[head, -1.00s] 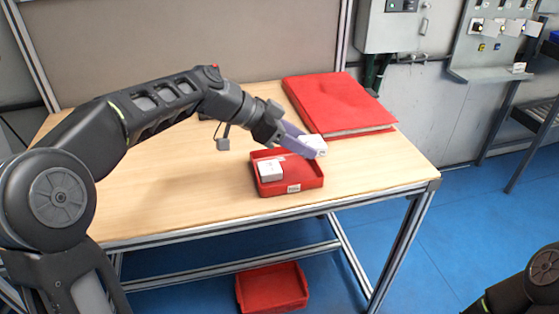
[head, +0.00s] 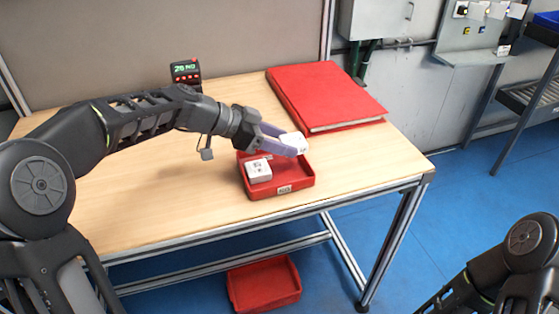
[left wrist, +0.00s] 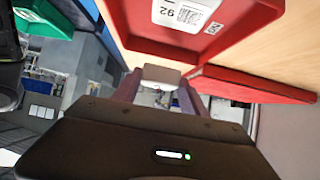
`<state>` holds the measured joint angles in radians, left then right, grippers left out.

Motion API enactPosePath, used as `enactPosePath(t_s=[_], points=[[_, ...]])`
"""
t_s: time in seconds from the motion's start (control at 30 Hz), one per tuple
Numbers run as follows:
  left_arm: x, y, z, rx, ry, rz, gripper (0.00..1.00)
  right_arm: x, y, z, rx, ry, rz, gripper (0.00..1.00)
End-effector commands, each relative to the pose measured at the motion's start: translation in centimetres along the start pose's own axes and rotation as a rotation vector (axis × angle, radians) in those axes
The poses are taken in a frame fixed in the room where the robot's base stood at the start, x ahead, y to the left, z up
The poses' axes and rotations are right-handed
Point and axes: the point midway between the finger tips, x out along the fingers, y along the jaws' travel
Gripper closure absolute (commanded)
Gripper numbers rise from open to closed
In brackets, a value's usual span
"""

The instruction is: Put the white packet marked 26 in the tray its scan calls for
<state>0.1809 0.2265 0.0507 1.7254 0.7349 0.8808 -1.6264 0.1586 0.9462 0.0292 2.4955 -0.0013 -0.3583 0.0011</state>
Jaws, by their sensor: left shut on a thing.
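My left gripper (head: 282,139) is shut on a white packet (head: 297,142), held above the back right of the red tray (head: 281,190) on the table. Its marking is not readable; it also shows in the left wrist view (left wrist: 162,76). Another white packet (head: 258,171) lies in the tray's left part. The tray's label (left wrist: 212,28) seems to read NO. A small dark display (head: 186,71) shows green text like "26 NO". My right gripper is out of view.
A large red folder-like object (head: 325,95) lies behind the tray. Another red tray (head: 264,286) sits low under the table. A green container (left wrist: 36,24) shows in the left wrist view. The table's front left (head: 170,215) is clear.

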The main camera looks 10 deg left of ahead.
Motion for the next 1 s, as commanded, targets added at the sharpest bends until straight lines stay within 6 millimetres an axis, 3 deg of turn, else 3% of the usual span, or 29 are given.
enactPosePath(t_s=[0.37,0.7,1.0], points=[[0.4,0.0,0.6,0.001,0.001,-0.002,1.0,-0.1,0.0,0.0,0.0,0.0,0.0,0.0],[2.9,0.0,4.3,-0.002,0.0,0.0,1.0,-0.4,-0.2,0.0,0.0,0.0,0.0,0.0],[3.1,0.0,4.7,0.001,0.001,-0.002,1.0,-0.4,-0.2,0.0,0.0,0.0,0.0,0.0]])
